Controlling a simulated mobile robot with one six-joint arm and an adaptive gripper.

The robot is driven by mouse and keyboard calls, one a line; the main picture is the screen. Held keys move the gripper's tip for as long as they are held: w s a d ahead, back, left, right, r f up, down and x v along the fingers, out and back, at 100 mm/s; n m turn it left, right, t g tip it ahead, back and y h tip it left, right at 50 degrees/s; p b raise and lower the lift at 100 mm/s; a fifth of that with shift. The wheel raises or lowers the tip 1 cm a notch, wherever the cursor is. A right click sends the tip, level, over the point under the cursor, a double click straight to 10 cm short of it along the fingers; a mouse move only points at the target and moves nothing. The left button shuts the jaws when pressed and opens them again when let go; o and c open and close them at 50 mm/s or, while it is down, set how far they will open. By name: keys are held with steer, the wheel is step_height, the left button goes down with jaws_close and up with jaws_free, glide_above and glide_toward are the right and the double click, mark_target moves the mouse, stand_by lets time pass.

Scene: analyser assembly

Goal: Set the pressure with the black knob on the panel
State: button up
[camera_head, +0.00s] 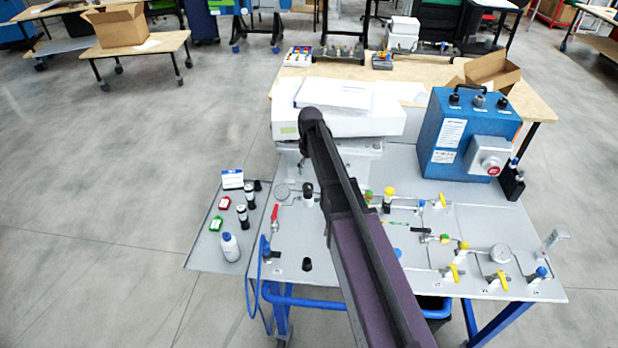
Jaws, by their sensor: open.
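The grey panel (345,275) lies on a blue-framed cart. A black knob (307,264) stands near its front left edge. A taller black-topped fitting (308,189) stands farther back, beside a round gauge (281,191). I cannot tell which of the two sets the pressure. A second gauge (501,253) sits at the panel's right. My dark purple arm crosses the middle of the picture and hides part of the panel. My gripper cannot be made out.
A red-handled valve (274,217) stands at the left, several yellow-handled valves at the right. A side tray (203,251) holds a bottle (230,246) and small parts. A blue box (466,135) and a white device (345,122) stand at the back. Floor at left is clear.

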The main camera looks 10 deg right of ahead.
mark_target(308, 186)
steer(key=w, duration=0.1)
steer(key=w+r, duration=0.1)
steer(key=w+n+p, duration=0.1)
steer(key=shift+w+r, duration=0.3)
steer(key=shift+f, duration=0.15)
step_height(308, 186, down, 14)
steer(key=b, duration=1.4)
steer(key=shift+r, duration=0.25)
steer(key=c, duration=1.1)
